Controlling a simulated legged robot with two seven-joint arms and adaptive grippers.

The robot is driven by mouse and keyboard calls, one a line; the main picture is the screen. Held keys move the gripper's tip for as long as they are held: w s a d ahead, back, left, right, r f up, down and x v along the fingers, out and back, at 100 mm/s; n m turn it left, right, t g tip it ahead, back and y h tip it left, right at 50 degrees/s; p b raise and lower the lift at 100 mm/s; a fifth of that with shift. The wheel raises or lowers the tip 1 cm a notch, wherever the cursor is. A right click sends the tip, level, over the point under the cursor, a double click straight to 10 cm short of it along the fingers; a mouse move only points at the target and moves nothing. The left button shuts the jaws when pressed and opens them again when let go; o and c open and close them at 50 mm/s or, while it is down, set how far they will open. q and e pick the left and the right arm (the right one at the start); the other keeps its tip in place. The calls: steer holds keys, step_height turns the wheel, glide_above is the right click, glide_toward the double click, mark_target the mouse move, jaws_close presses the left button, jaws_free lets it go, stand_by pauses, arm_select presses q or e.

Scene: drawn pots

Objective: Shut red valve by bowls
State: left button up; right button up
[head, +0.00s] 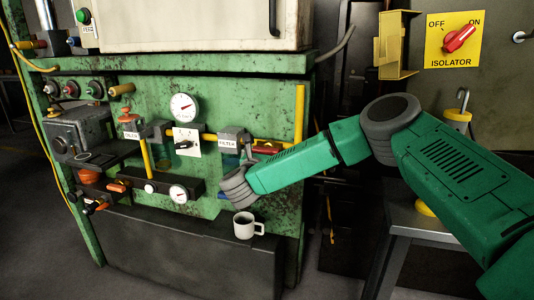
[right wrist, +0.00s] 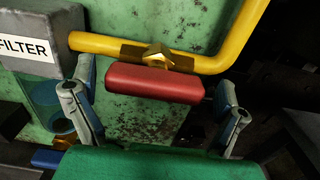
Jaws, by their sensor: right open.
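The red valve handle (right wrist: 154,83) lies roughly level under a brass nut (right wrist: 156,57) on a yellow pipe (right wrist: 218,63). In the head view the red handle (head: 266,150) shows just right of the FILTER block (head: 232,137). My right gripper (right wrist: 153,98) is open, with one finger left of the handle and the other near its right end. The fingers are not closed on it. Blue see-through bowls (right wrist: 42,93) hang below the FILTER block, partly behind the left finger. My left gripper is not in view.
A white mug (head: 244,226) stands on the dark ledge below my right wrist. Gauges (head: 183,107), a second valve row (head: 117,186) and knobs fill the green panel to the left. A yellow isolator plate (head: 453,40) is at the upper right.

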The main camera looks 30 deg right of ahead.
steer(key=shift+w+a+r, duration=0.1)
steer(key=shift+a+r, duration=0.1)
steer(key=shift+a, duration=0.15)
steer(key=shift+d, duration=0.1)
steer(key=c, duration=1.1)
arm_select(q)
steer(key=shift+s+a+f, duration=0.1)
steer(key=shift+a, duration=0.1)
arm_select(e)
steer(key=shift+d, duration=0.15)
